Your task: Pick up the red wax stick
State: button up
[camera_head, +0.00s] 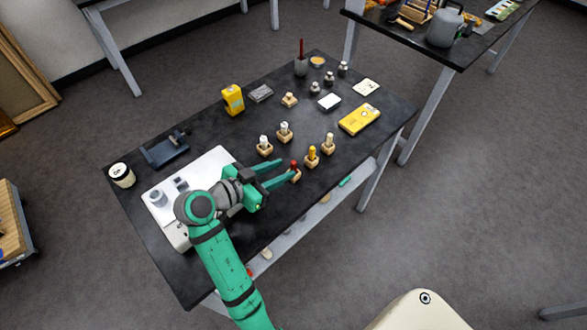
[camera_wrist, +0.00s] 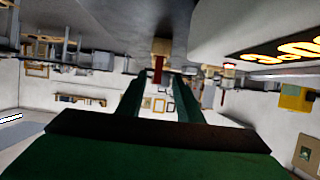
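The red wax stick (camera_head: 293,163) stands upright in a small wooden block (camera_head: 296,177) near the table's front right part. In the wrist view, which looks upside down, the red stick (camera_wrist: 158,66) hangs below its wooden block (camera_wrist: 161,46), lined up with the gap between my fingers. My gripper (camera_head: 288,169) is open, its green fingers reaching low over the table towards the stick. It also shows in the wrist view (camera_wrist: 158,76) with empty space between the fingers. The stick is at or just beyond the fingertips; I cannot tell whether it is between them.
A yellow stick (camera_head: 312,153) and a pale stick (camera_head: 329,139) stand in blocks close to the right. Two more pale-topped ones (camera_head: 264,142) (camera_head: 284,128) stand behind. A yellow case (camera_head: 359,120) lies farther right.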

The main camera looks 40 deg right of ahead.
aim_at(292, 167)
jog(key=shift+x, duration=2.75)
jog(key=shift+s, duration=0.2)
grip_shut()
